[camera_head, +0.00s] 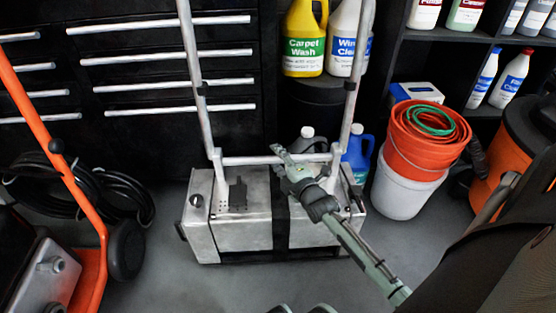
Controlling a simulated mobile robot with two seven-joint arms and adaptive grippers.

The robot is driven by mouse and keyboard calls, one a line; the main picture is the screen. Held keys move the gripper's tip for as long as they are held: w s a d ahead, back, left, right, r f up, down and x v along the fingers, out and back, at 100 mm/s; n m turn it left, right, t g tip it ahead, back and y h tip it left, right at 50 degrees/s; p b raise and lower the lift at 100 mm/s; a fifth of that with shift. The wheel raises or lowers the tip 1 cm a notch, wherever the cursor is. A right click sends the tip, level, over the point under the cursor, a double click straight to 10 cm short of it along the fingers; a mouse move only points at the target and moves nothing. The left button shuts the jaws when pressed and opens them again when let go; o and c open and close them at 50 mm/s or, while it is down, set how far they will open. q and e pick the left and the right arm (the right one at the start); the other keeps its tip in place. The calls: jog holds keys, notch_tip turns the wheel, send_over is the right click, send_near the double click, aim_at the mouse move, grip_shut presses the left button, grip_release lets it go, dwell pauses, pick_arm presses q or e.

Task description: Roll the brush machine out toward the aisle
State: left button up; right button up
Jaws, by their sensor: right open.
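The brush machine appears to be the silver metal box (240,228) standing on the floor in the middle of the view, with a dark strap or band down its front. Two upright metal tubes (196,80) rise from it, joined low down by a crossbar (245,160). My right gripper (287,160) is open at the right part of this crossbar, over the top of the box. Whether it touches the bar I cannot tell. The gripper and forearm hide part of the box's right side. My left gripper is not in view.
Black drawers (150,75) stand behind the machine. To the right are a white bucket (405,190) with stacked orange buckets (425,140), and bottles on shelves. At left are an orange-framed machine (90,265) and a coiled black hose (115,195). Grey floor (165,270) is clear in front.

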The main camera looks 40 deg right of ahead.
jog(key=shift+c, duration=0.5)
grip_shut()
